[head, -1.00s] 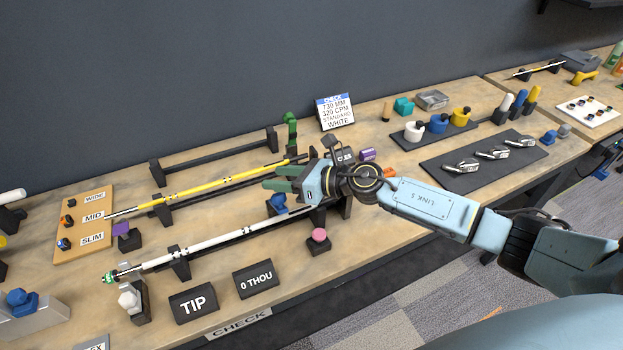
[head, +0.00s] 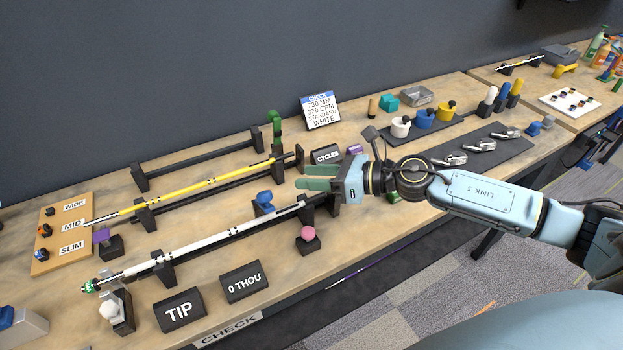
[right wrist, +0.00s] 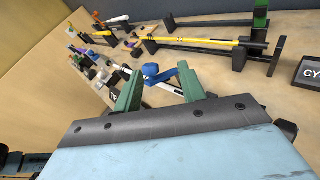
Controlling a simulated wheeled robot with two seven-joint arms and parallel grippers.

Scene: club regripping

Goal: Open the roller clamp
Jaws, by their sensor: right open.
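A blue clamp-like part (head: 265,202) stands at the right half of the white shaft (head: 215,237), just behind it; I take it for the roller clamp. My right gripper (head: 302,177) is open and empty, to the right of the blue part and a little behind it, above the table. In the right wrist view the blue part (right wrist: 155,72) shows beyond and between the green fingers (right wrist: 160,88), apart from them. Whether its roller is open or closed is too small to tell. My left gripper is not in view.
A yellow shaft (head: 190,190) lies on a rack behind the white one. A pink-topped block (head: 308,235), a TIP block (head: 180,309) and a 0 THOU block (head: 244,281) stand in front. A CYCLES sign (head: 326,154) is close behind my right gripper.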

